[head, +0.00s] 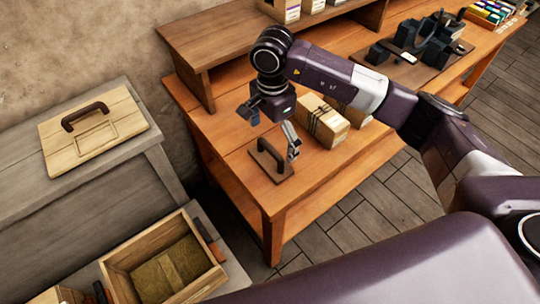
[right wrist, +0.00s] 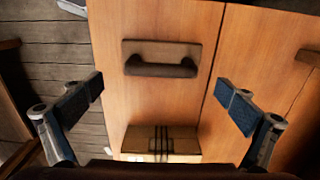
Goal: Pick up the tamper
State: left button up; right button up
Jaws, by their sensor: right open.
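The tamper, a small flat wooden plate with a dark bar handle, lies on the orange-brown wooden table near its front left corner. Its handle (head: 270,158) shows in the head view, and the handle also shows in the right wrist view (right wrist: 161,67), lying across the picture. My right gripper (head: 269,132) is open and empty above the table, close to the tamper. In the right wrist view its fingers (right wrist: 161,90) are spread wider than the handle, and the handle sits beyond them, towards the top. My left gripper is not in view.
Paper-wrapped, tied bundles (head: 323,119) lie just right of the tamper. A shelf (head: 200,85) edges the table's back.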

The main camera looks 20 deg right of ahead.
aim_at(270, 147)
jog(key=f, duration=0.1)
jog(key=f+p, duration=0.1)
jog(key=f, duration=0.1)
jog(key=f+p, duration=0.1)
jog(key=shift+a+f, duration=0.15)
jog(key=shift+a, duration=0.1)
jog(key=shift+f, duration=0.3)
jog(key=shift+c, duration=0.6)
jog(key=c, duration=1)
jog(key=shift+c, duration=0.7)
jog(key=shift+r, duration=0.1)
